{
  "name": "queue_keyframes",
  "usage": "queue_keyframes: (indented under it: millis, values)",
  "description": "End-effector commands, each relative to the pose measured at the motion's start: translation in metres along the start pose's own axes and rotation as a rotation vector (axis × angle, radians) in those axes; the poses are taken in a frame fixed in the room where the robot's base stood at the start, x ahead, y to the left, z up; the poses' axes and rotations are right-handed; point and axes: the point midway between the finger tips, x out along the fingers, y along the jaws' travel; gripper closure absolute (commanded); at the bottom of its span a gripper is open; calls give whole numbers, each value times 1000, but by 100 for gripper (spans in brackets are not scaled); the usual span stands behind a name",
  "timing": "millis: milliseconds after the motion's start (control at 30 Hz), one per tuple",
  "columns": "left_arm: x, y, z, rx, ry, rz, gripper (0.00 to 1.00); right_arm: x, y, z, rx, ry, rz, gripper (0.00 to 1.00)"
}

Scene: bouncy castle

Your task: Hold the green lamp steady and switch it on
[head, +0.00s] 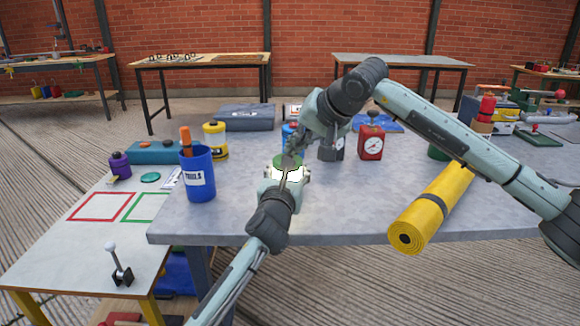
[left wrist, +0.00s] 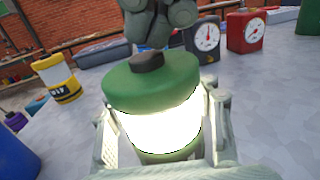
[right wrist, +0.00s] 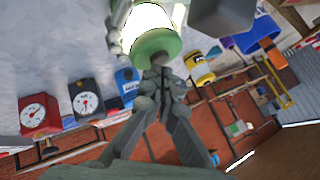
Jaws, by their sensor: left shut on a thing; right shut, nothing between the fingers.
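The green lamp (head: 287,161) stands near the front edge of the grey table, and its body glows bright white. In the left wrist view its green cap (left wrist: 150,85) has a dark button (left wrist: 147,61) on top. My left gripper (head: 286,176) is shut on the lamp, with a finger on each side of the glowing body (left wrist: 160,130). My right gripper (head: 293,147) is shut and empty, pointing down right over the cap.
A blue tools cup (head: 198,175) and a yellow canister (head: 215,141) stand left of the lamp. A dark gauge box (head: 331,148) and a red gauge box (head: 371,142) stand behind and right. A yellow roll (head: 432,208) lies at the right front edge.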

Motion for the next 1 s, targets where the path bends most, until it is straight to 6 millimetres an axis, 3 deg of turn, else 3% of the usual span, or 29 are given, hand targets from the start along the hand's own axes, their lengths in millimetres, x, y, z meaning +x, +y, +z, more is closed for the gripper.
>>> queue_keyframes:
  millis: [600, 933, 967, 1000]
  values:
    - [0, 0, 0, 0, 1, 0, 99, -38, -28, -29, 0, 3, 0, 100]
    - [0, 0, 0, 0, 1, 0, 99, -42, -31, -31, 0, 1, -1, 100]
    - [0, 0, 0, 0, 1, 0, 55, -42, -31, -31, 0, 1, -1, 100]
    - [0, 0, 0, 0, 1, 0, 50, -42, -31, -31, 0, 1, -1, 100]
